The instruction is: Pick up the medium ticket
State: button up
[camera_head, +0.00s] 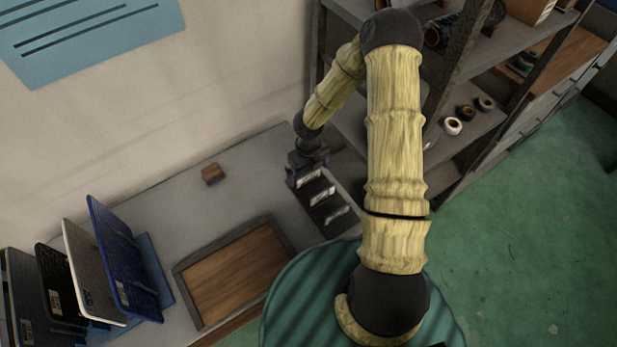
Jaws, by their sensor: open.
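Three small pale tickets lie in a row on a dark strip (346,228) on the bench, right of the picture's middle. The far ticket (310,175) is at my gripper, the middle ticket (321,195) is just in front, and the near ticket (337,215) is closest to me. Their print is too small to read, and I cannot tell which is the medium one. My gripper (305,177) is open, pointing down over the far end of the strip. Its fingers partly hide the far ticket; I cannot tell whether they touch it.
A wood-bottomed tray (178,270) lies on the bench, with a small wooden block (212,173) behind it. Several upright panels, including a blue one (122,262) and a cream one (90,275), stand at left. A shelf unit (462,160) stands close on the right.

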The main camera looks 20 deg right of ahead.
aim_at(308, 173)
notch_tip(308, 173, down, 3)
jog(key=shift+r, duration=0.1)
jog(key=shift+c, duration=0.2)
jog(key=c, duration=0.8)
jog(key=shift+c, duration=0.2)
jog(key=shift+r, duration=0.15)
notch_tip(308, 173, up, 10)
jog(key=shift+f+p, duration=0.1)
jog(key=shift+p, duration=0.45)
